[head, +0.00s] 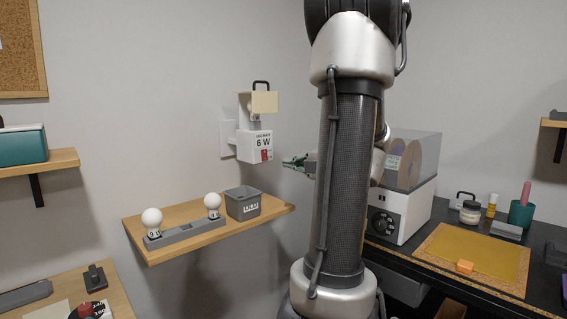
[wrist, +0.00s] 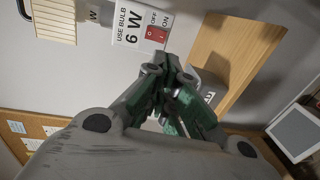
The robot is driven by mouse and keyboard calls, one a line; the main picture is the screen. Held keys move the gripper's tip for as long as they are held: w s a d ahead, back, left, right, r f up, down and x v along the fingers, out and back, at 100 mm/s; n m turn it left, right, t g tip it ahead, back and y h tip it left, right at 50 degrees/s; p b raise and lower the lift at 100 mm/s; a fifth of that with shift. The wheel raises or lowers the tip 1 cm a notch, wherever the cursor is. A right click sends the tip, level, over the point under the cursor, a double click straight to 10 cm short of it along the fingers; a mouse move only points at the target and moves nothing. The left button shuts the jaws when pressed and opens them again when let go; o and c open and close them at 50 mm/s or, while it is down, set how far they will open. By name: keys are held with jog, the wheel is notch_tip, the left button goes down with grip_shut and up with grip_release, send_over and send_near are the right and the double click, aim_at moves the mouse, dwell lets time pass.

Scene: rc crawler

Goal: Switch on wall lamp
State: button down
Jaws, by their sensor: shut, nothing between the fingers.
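The wall lamp (head: 254,140) is a white box on the wall marked "6 W", with a cream shade (head: 264,102) above it. Its red rocker switch (head: 266,155) is low on the box's front. In the wrist view the switch (wrist: 157,34) shows beside the words OFF and ON; I cannot tell which side is pressed. My gripper (head: 290,163) is shut and empty, to the right of the lamp box and apart from it in the head view. In the wrist view its green fingers (wrist: 165,62) point toward the switch, just below it in the picture.
A wooden shelf (head: 270,207) below the lamp holds a grey bin (head: 242,203) and two white bulbs (head: 152,217) in a grey holder (head: 187,234). A black bench (head: 405,262) with a boxed spool machine (head: 402,213) is at right. Open space lies between lamp and gripper.

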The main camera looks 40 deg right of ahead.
aim_at(260, 160)
jog(key=w, duration=0.4)
jog(key=w+f, duration=0.1)
jog(key=w, duration=0.7)
jog(key=shift+w+a+f, duration=0.15)
jog(key=shift+w+f, duration=0.05)
jog(key=shift+f, duration=0.05)
jog(key=shift+w, duration=0.1)
jog(key=shift+w+f, duration=0.1)
